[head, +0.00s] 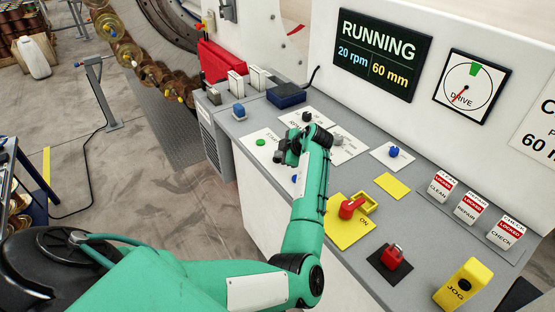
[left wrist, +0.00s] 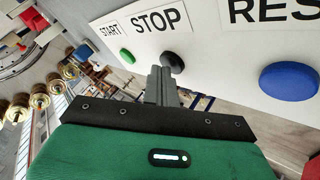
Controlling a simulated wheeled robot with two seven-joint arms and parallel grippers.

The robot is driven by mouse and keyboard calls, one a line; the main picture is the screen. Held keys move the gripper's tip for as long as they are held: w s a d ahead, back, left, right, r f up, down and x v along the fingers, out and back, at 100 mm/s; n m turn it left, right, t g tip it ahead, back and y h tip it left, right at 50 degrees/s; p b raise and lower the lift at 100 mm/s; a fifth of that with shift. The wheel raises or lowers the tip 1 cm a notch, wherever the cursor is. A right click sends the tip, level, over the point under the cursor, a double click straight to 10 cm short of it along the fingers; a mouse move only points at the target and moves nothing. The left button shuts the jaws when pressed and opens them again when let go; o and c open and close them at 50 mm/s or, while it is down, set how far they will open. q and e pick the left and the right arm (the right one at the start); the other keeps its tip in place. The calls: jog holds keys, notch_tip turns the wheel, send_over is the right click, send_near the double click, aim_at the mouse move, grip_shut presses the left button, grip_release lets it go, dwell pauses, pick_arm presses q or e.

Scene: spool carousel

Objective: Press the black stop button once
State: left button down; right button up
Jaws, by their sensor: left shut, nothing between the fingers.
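The black stop button (left wrist: 174,61) shows in the left wrist view on a white plate, under the word STOP. The tips of my left gripper (left wrist: 161,72) are shut and empty, right beside the button and partly in front of it. I cannot tell whether they touch it. In the head view my left gripper (head: 287,152) is low over the START/STOP plate (head: 262,134) and hides the stop button there. The display (head: 378,54) reads RUNNING, 20 rpm, 60 mm. My right gripper is not in view.
The green start button (left wrist: 127,56) is left of the stop button, and a large blue button (left wrist: 289,81) is to the right under RES. The console also carries a red switch (head: 350,207), a red padlock-like block (head: 393,256) and a yellow JOG box (head: 463,284).

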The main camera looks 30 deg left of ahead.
aim_at(280, 160)
pick_arm(q)
jog(key=shift+f, duration=0.2)
dwell(0.4)
jog(key=shift+r, duration=0.8)
jog(key=shift+r, duration=0.1)
jog(key=shift+r+p, duration=1.3)
jog(key=shift+r, duration=1.15)
jog(key=shift+f, duration=0.15)
